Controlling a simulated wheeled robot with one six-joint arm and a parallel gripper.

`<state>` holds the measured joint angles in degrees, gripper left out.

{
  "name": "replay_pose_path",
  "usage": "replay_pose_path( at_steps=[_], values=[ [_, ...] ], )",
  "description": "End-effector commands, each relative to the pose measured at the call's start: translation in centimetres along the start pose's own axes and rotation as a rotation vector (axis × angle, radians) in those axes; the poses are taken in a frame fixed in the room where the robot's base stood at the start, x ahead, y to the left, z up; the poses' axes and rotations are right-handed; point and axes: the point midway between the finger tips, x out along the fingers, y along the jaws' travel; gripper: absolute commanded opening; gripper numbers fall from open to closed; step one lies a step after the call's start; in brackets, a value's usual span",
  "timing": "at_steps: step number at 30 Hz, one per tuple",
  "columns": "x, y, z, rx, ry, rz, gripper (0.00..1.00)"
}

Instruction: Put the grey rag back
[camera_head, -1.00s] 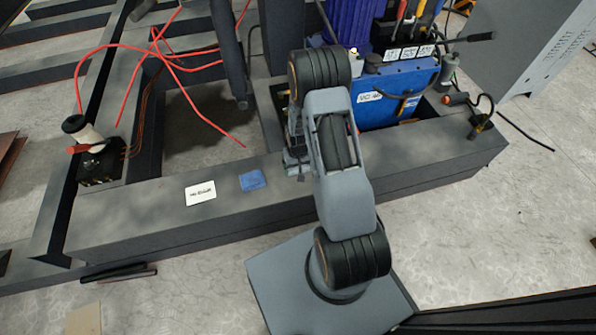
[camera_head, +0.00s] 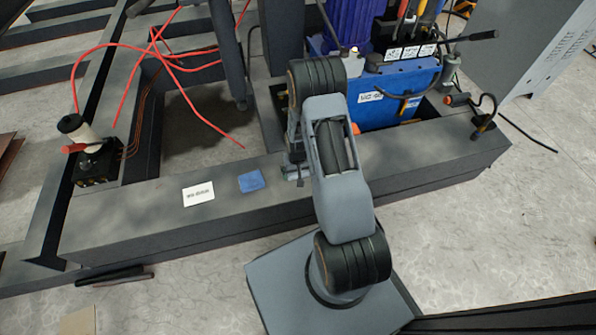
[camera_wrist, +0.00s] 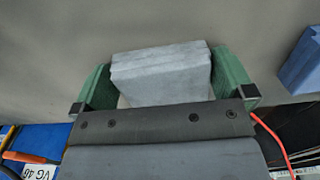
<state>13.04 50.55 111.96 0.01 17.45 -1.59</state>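The grey rag (camera_wrist: 162,75) is a folded, light grey pad between the two green fingers of my gripper (camera_wrist: 168,85) in the wrist view. Both fingers meet its sides, and the rag fills the gap between them. In the head view my gripper (camera_head: 294,172) is low over the dark beam (camera_head: 140,222), mostly hidden by my arm, and I cannot make out the rag there. Whether the rag touches the beam is unclear.
A blue rag (camera_head: 251,181) and a white label card (camera_head: 198,194) lie on the beam left of my gripper; the blue rag (camera_wrist: 303,60) also shows in the wrist view. A blue hydraulic unit (camera_head: 392,95) stands behind, right. Red hoses (camera_head: 200,110) hang at back left.

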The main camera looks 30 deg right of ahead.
Motion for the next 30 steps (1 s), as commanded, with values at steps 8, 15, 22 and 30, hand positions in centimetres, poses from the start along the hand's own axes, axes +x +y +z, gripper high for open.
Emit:
replay_pose_path(
  at_steps=[8,15,22,30],
  values=[
    [-3.0,0.0,0.0,0.000,0.001,0.000,1.00],
    [-7.7,0.0,-0.1,0.000,0.003,0.000,1.00],
    [-11.0,0.0,0.0,0.000,0.002,0.000,1.00],
    [-15.0,-0.6,0.0,-0.014,0.022,0.000,1.00]
  ],
)
